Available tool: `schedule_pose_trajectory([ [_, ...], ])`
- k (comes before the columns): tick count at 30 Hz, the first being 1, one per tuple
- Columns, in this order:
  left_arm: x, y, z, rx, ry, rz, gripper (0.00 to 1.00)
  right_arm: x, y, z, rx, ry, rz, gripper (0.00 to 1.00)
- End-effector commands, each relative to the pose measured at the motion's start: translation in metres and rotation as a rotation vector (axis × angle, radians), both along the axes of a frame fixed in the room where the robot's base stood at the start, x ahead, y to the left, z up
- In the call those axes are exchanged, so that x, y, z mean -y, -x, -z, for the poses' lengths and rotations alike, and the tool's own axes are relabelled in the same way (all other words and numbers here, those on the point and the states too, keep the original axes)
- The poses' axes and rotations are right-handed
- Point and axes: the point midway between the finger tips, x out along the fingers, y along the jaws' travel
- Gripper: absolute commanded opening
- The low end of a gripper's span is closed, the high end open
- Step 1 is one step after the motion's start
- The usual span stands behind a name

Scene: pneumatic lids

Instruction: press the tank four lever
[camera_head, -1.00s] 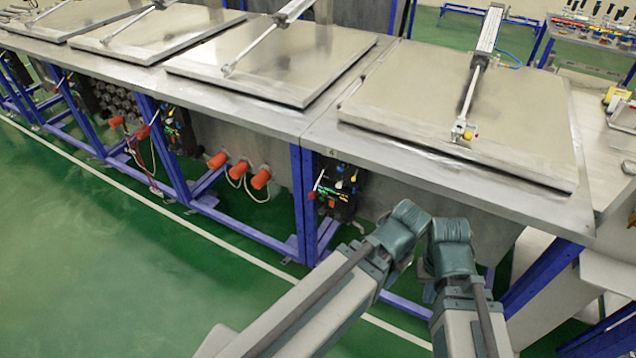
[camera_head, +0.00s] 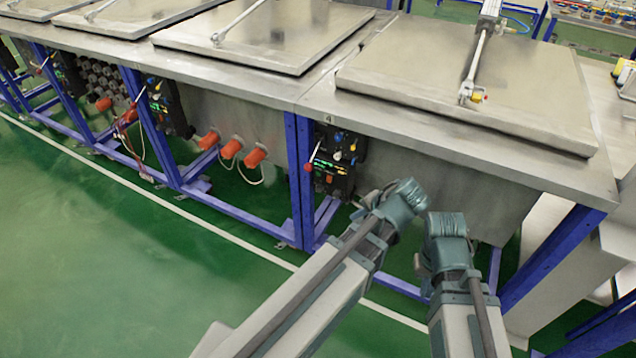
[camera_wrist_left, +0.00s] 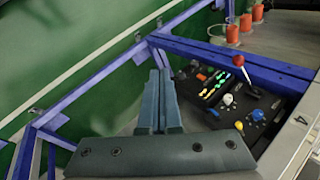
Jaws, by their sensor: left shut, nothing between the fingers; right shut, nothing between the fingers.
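The tank four control panel (camera_head: 338,158) hangs under the tabletop's front edge, below the number 4. Its lever, a thin rod with a red knob (camera_head: 308,168), sticks out at the panel's left side. The red knob also shows in the left wrist view (camera_wrist_left: 238,60), standing up from the panel (camera_wrist_left: 232,100). The tank four lid (camera_head: 470,85) lies flat on the table. My left gripper (camera_wrist_left: 158,78) is shut and empty, apart from the lever, which is to its right in the wrist view. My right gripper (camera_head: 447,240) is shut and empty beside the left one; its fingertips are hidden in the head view.
Blue frame posts (camera_head: 300,185) stand just left of the panel. Orange caps (camera_head: 231,149) and another panel (camera_head: 168,105) are further left. A blue rail (camera_wrist_left: 215,60) runs close by the lever in the wrist view. Green floor (camera_head: 90,260) is clear in front.

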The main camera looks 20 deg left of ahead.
Motion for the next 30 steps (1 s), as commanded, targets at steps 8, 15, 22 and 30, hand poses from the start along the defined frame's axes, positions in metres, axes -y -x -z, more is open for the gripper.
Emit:
schedule_pose_trajectory([
  [8,-0.05,-0.064,0.039,0.125,-0.301,0.07,0.0,0.0,0.0,0.088,0.001,0.002,-0.001,0.0],
  [15,-0.08,-0.109,0.047,0.198,-0.566,0.142,0.0,0.001,0.0,0.147,0.001,0.004,-0.002,0.0],
  [22,-0.093,-0.137,0.046,0.232,-0.764,0.198,0.0,0.001,0.0,0.186,0.002,0.006,-0.002,0.0],
  [30,-0.097,-0.149,0.04,0.244,-0.86,0.227,0.0,0.001,0.0,0.2,0.002,0.006,-0.002,0.0],
])
